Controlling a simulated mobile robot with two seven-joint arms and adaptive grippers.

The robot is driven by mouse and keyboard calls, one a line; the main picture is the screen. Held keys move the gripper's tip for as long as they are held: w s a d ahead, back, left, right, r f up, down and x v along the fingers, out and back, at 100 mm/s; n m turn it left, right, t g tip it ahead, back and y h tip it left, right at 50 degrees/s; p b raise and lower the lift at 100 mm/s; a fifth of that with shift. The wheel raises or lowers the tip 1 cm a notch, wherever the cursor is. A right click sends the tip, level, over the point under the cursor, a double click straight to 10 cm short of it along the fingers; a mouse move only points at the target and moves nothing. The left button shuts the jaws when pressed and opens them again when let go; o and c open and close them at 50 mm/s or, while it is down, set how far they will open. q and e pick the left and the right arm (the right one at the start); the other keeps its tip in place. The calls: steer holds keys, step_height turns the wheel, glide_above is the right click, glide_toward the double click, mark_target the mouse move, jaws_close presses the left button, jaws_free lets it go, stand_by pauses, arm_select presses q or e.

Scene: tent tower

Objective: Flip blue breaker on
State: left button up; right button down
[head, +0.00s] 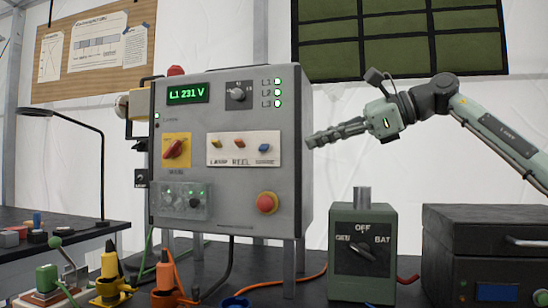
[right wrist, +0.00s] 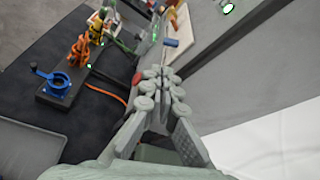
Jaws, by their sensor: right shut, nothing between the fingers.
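The blue breaker (head: 265,147) is the rightmost of three small levers on a white plate (head: 244,160) on the grey control cabinet's front. Its handle sits a little lower than the yellow (head: 216,143) and orange (head: 239,142) ones. In the right wrist view the blue handle (right wrist: 171,43) sticks out beyond my fingertips. My right gripper (head: 312,141) is shut and empty, beside the cabinet's right edge at about breaker height. It also shows in the right wrist view (right wrist: 160,74), apart from the blue handle. My left gripper is not in view.
The cabinet (head: 230,228) also carries a red rotary switch (head: 174,149), a red mushroom button (head: 267,203) and a dial (head: 238,92). A green selector box (head: 362,275) and a dark box (head: 480,225) stand below my right arm. Coloured plugs and cables lie in front.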

mark_target(264, 148)
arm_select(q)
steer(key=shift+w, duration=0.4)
arm_select(e)
steer(key=shift+w+r, duration=0.15)
steer(key=shift+w, duration=0.1)
steer(key=shift+a, duration=0.1)
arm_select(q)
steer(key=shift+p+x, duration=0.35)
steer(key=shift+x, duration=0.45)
arm_select(e)
steer(key=x, duration=1)
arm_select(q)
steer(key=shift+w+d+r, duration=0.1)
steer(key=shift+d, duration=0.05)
arm_select(e)
steer(key=shift+d, duration=0.2)
